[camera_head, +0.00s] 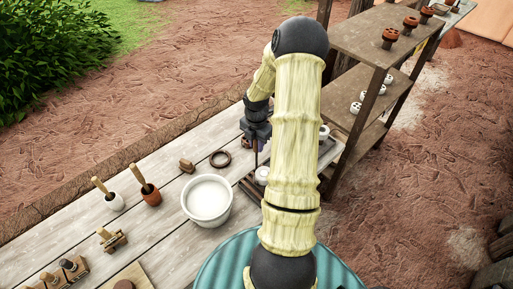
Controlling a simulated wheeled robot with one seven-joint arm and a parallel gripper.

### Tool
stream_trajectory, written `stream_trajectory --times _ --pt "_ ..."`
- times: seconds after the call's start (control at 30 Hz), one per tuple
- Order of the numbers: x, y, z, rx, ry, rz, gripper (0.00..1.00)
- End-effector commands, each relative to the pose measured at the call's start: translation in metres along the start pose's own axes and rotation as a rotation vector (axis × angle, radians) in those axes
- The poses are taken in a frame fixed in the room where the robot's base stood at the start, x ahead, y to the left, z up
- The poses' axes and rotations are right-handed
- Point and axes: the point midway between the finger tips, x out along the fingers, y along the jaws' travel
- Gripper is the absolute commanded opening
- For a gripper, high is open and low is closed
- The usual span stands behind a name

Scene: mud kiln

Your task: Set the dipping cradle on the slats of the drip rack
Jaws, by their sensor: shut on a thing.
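My gripper (258,145) points down at the far end of the plank table, partly hidden by my pale arm. It is shut on the dipping cradle, of which a thin dark upright (256,160) shows below the jaws. A small white pot (262,175) shows under it; I cannot tell whether the pot is in the cradle or beside it. The drip rack (249,187) shows as a low dark slatted edge beneath. Most of the rack and cradle is hidden behind my arm, so contact between them cannot be told.
A white basin of pale liquid (207,200) stands left of the rack, with a dark ring (220,159) and a small brown block (186,166) behind it. Two pots with brushes stand farther left. A tall wooden shelf (375,60) with pots rises at the right.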

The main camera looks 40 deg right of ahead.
Motion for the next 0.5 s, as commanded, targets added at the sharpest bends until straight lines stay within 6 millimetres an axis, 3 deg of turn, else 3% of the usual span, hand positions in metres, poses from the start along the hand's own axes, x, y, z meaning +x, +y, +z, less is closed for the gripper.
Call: stream_trajectory --times 0.2,0.5 --pt "0.025 0.0 -0.001 0.0 0.001 -0.001 0.0" --pt "0.028 0.0 0.0 0.0 0.0 0.0 0.0"
